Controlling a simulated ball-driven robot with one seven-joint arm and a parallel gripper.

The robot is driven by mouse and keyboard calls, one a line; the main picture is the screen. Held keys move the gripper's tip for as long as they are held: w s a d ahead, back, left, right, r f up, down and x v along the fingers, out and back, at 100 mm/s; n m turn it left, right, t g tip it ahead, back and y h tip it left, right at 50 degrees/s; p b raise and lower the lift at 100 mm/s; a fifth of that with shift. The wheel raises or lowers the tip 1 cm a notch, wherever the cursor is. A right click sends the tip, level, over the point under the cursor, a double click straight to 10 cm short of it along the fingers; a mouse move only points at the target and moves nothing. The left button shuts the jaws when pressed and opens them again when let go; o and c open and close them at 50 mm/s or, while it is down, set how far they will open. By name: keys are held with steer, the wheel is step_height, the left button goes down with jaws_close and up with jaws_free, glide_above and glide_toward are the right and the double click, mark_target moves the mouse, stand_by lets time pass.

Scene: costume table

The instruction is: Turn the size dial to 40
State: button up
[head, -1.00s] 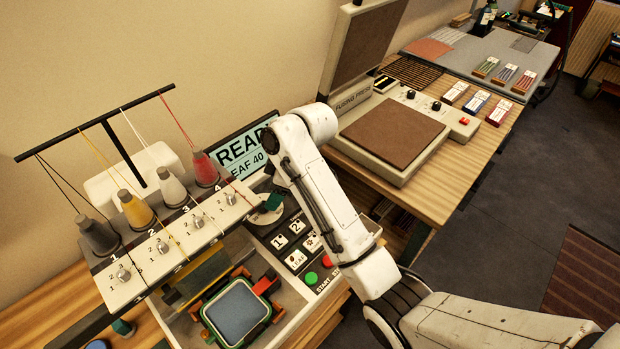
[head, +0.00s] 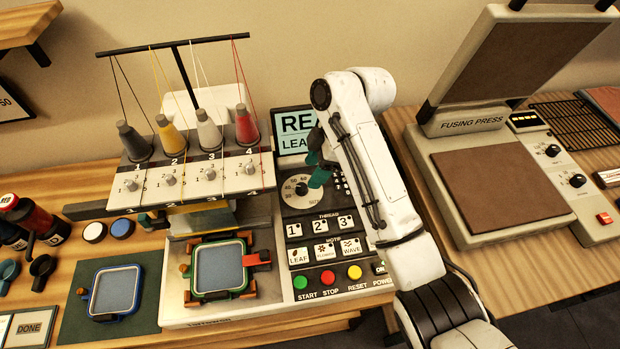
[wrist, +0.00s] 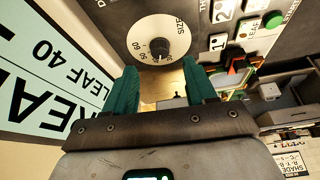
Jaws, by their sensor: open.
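The size dial is a white disc (head: 289,190) with numbers around a black knob (head: 301,189), on the dark control panel of the embroidery machine. The wrist view shows the disc (wrist: 139,35) and the knob (wrist: 160,47) from close by, upside down; which number the knob points at is too small to tell. My gripper (head: 319,170) is at the dial's upper right and hides part of it. In the wrist view my gripper (wrist: 162,75) has its teal fingers apart, with nothing between them and the knob just beyond the tips. The screen (wrist: 55,70) reads LEAF 40.
Below the dial are thread buttons (head: 320,226), motif buttons (head: 325,252) and start, stop, reset buttons (head: 328,277). The thread stand (head: 190,182) with several spools is left of the dial. A hooped cloth (head: 219,268) lies below it. The fusing press (head: 490,180) stands right.

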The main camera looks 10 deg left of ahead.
mark_target(303, 186)
steer(key=x, duration=0.6)
steer(key=shift+r, duration=0.1)
steer(key=c, duration=1)
steer(key=shift+r+m+p, duration=0.15)
steer(key=shift+m+p, duration=0.35)
steer(key=shift+p, duration=0.25)
steer(key=shift+c, duration=0.2)
steer(key=shift+m+t, duration=0.4)
steer(key=o, duration=1)
steer(key=shift+o, duration=0.2)
